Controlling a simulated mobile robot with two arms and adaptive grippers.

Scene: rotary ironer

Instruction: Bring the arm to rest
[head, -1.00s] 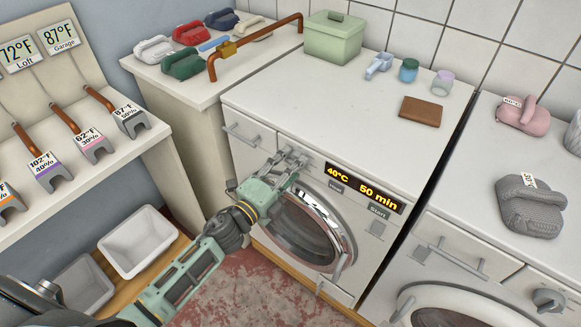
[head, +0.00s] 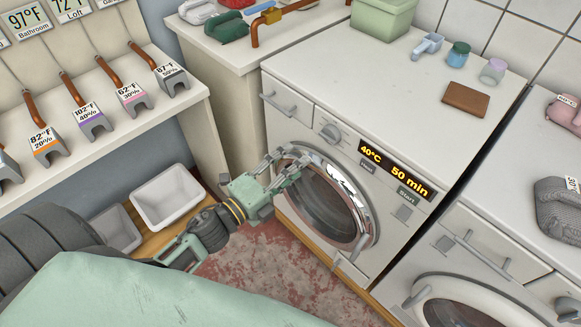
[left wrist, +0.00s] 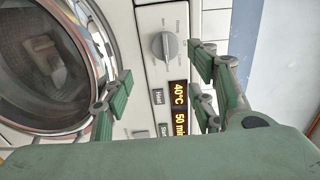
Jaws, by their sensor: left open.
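My left arm reaches in from the lower left in the head view. Its left gripper (head: 289,168) is open and empty, in front of the upper left rim of the washing machine's round door. The washing machine (head: 330,95) has a dial (head: 330,132) and a lit display (head: 395,170) reading 40°C and 50 min. In the left wrist view the gripper's spread fingers (left wrist: 160,92) frame the dial (left wrist: 164,46) and display (left wrist: 180,105), with nothing between them. The door (left wrist: 50,70) is at the left there and looks shut. My right gripper is not in view.
A shelf (head: 185,100) with several labelled grey clips stands at the left, above a white bin (head: 168,195). A brown wallet (head: 466,98), small jars and a green box (head: 383,17) sit on the machine top. A second machine (head: 465,235) stands at the right.

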